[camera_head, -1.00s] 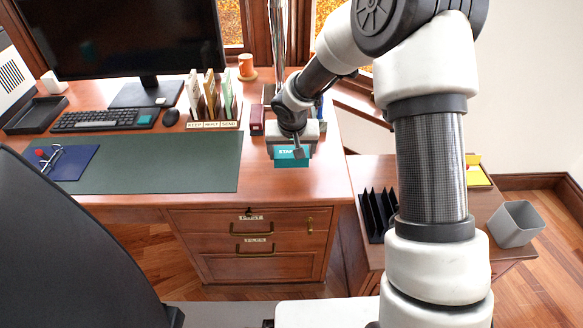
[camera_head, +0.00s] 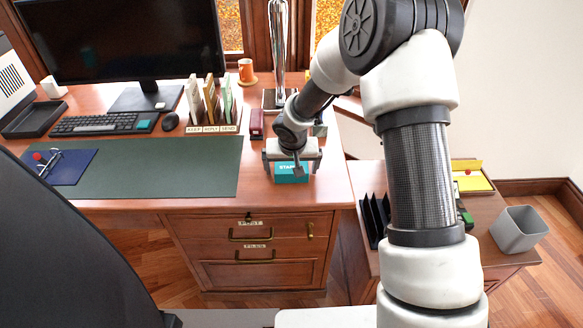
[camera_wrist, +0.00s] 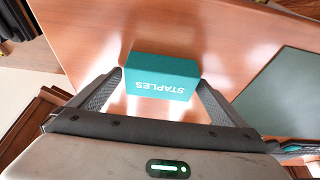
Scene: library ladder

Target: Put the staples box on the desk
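The staples box (camera_head: 291,173) is teal with white lettering. It is low over the right part of the desk (camera_head: 255,190), near its front edge; I cannot tell for sure whether its underside touches the wood. My gripper (camera_head: 292,165) points down over the box, one finger on each side. In the wrist view the box (camera_wrist: 162,78) sits between the two fingertips (camera_wrist: 161,76), which lie close against its sides. The gripper looks shut on it. The lettering reads upside down there.
A green desk mat (camera_head: 140,165) lies left of the box. A small dark red box (camera_head: 256,124), a letter sorter (camera_head: 212,105) and a lamp base (camera_head: 279,98) stand behind. A lower side cabinet with a black file rack (camera_head: 374,218) is at right.

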